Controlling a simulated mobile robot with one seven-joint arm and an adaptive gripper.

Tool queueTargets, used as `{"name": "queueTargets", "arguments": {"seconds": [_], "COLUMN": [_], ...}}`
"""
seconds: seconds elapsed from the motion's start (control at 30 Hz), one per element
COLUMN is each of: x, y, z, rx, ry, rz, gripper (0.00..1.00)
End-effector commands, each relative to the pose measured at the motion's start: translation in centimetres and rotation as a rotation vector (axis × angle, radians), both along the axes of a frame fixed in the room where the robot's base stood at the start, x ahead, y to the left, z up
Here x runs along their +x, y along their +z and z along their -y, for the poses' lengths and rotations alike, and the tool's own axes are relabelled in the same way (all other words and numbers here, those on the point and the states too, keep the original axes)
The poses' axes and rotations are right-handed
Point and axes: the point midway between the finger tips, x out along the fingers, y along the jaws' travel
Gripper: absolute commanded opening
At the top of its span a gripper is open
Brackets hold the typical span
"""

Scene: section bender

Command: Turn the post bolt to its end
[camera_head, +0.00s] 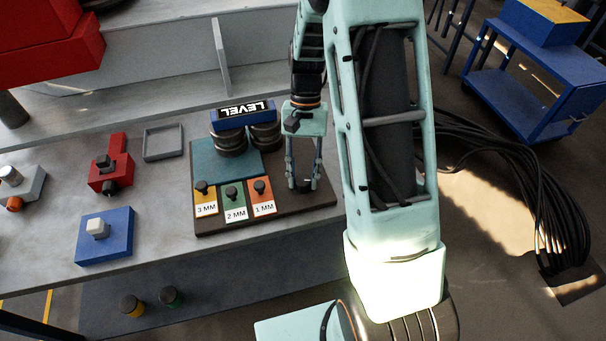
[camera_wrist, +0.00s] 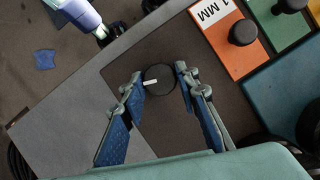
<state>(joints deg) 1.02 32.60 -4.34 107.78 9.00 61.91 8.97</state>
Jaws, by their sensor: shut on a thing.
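The post bolt (camera_wrist: 160,79) is a round black knob with a white mark on its top, standing on the dark brown board (camera_wrist: 165,125). In the wrist view the white mark points to the left. My gripper (camera_wrist: 158,84) is shut on the knob, with one blue-grey finger on each side.
Left of my gripper are an orange 1 MM plate (camera_head: 261,197), a green 2 MM plate (camera_head: 233,202) and a yellow 3 MM plate (camera_head: 205,200), each with a black knob. Behind them a blue LEVEL block (camera_head: 243,113) rests on dark rollers. A red fixture (camera_head: 115,168) stands farther left.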

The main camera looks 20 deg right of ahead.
Motion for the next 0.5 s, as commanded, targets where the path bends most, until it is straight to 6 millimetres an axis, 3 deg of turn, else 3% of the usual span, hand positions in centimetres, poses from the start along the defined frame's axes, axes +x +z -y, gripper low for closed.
{"name": "queueTargets", "arguments": {"seconds": [0.33, 0.37, 0.5], "x": [0.07, 0.07, 0.05], "y": [0.04, 0.04, 0.02], "z": [0.02, 0.02, 0.02], "rx": [-0.001, -0.001, -0.001], "ry": [-0.002, -0.002, -0.002], "rz": [0.002, 0.002, 0.002], "gripper": [0.04, 0.30, 0.45]}}
